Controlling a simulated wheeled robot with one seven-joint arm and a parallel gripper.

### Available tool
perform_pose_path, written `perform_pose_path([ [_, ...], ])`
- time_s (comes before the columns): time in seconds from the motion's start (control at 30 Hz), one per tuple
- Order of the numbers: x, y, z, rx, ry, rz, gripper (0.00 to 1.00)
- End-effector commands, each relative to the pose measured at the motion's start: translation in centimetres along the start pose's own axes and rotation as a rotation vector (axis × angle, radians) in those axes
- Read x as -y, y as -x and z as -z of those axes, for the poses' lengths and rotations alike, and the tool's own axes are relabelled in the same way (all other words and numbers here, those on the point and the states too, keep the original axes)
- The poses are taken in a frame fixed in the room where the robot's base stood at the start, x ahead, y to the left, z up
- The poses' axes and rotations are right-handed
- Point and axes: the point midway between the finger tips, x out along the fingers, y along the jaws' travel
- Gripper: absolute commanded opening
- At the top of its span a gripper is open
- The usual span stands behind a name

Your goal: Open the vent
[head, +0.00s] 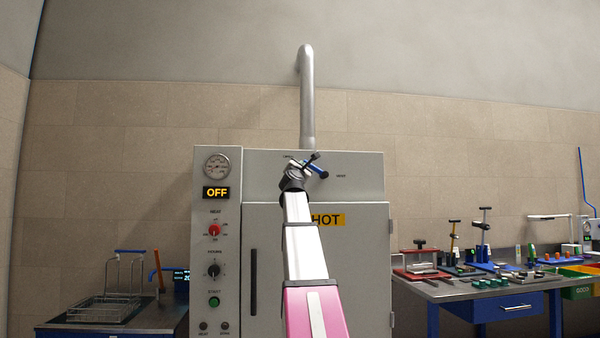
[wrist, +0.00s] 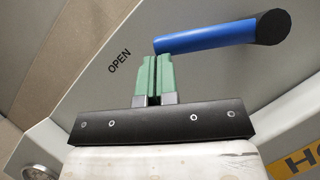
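The vent lever is a blue handle (wrist: 205,37) with a thick black end (wrist: 272,27) on its right, in front of the grey oven panel in the wrist view. The word OPEN (wrist: 120,61) is printed on the panel to its left. My gripper (wrist: 155,58) has green fingers pressed together with only a thin dark slit and nothing visible between them. Its tips are just below the handle's left end; I cannot tell whether they touch. In the head view, the blue handle (head: 317,169) shows near the oven's top, beside my gripper (head: 300,168), whose fingers are hard to make out.
The grey oven (head: 360,240) carries a HOT sign (head: 328,220), a display reading OFF (head: 216,193) and a pressure gauge (head: 217,167). A pipe (head: 307,100) rises above it. A wire basket (head: 105,300) is at left, a tool bench (head: 480,292) at right.

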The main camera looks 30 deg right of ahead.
Motion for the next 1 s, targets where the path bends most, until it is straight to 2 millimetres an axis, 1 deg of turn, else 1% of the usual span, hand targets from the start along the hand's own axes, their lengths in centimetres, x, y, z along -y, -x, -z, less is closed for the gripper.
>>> perform_pose_path([
  [0.3,-0.2,-0.4,-0.6,0.000,-0.054,0.035,0.00],
  [0.77,-0.2,-0.4,-0.6,0.000,-0.056,0.036,0.00],
  [0.87,-0.2,-0.1,-0.6,0.000,-0.055,0.035,0.00],
  [1.0,-0.1,0.8,-0.5,0.000,-0.055,0.035,0.00],
])
